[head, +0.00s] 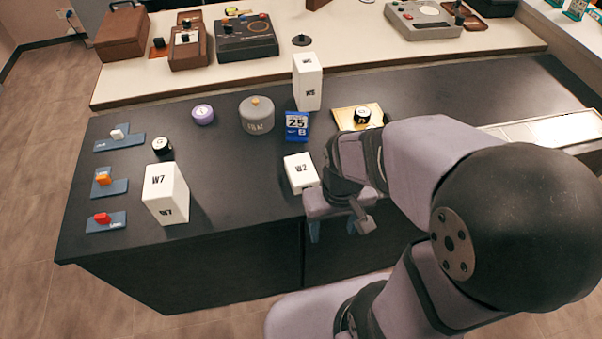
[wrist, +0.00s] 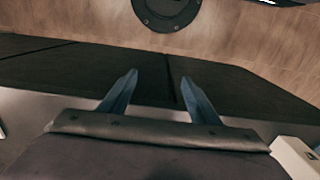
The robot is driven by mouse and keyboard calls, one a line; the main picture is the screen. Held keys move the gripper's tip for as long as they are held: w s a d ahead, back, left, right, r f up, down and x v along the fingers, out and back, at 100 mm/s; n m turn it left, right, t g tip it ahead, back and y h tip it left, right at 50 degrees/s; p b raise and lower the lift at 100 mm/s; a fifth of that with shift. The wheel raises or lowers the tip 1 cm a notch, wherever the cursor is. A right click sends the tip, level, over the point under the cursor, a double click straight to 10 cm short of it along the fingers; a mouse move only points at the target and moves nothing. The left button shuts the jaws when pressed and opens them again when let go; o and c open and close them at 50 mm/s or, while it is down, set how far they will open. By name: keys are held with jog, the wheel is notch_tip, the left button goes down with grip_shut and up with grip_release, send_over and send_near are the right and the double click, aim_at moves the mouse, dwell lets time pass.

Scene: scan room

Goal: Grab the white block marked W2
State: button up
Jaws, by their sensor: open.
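The white block marked W2 (head: 300,173) stands on the dark counter near its front edge in the head view. My gripper (head: 332,231) is in front of it and a little to the right, fingers pointing down by the counter's front edge. In the wrist view my gripper (wrist: 159,77) is open, with nothing between its two blue-grey fingers. A white block (wrist: 296,157) shows at the lower right there, outside the fingers; its marking is unreadable. My wrist hides part of W2's lower right side in the head view.
Taller white blocks W7 (head: 166,194) and W5 (head: 307,82) stand left and behind. The counter (head: 235,180) is bare between W7 and W2.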

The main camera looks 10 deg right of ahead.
jog(key=o, duration=0.4)
